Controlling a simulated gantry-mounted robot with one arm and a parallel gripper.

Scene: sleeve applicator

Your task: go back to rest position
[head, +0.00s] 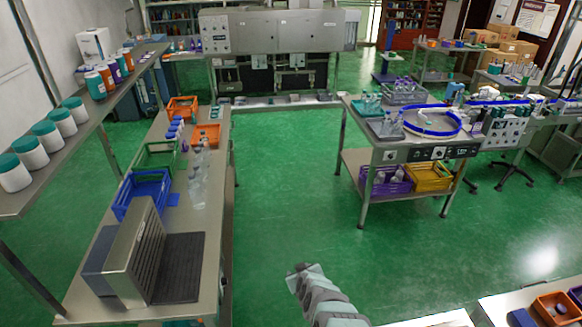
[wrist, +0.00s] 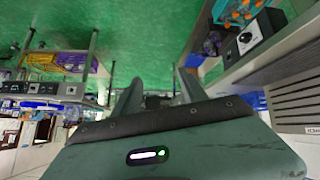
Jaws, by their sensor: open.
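My gripper (wrist: 158,90) shows in the wrist view with its two fingers spread apart. Nothing is seen held between them, and green floor lies beyond. In the head view, a grey jointed part of my arm rises at the bottom centre over open floor, apart from the benches; the fingers cannot be made out there.
A long bench (head: 213,165) on the left carries a blue crate (head: 146,190), clear bottles (head: 197,188) and a slatted metal unit (head: 140,255). A wheeled table (head: 405,150) with a blue-rimmed round tray stands at right. Green floor (head: 285,190) between them is clear.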

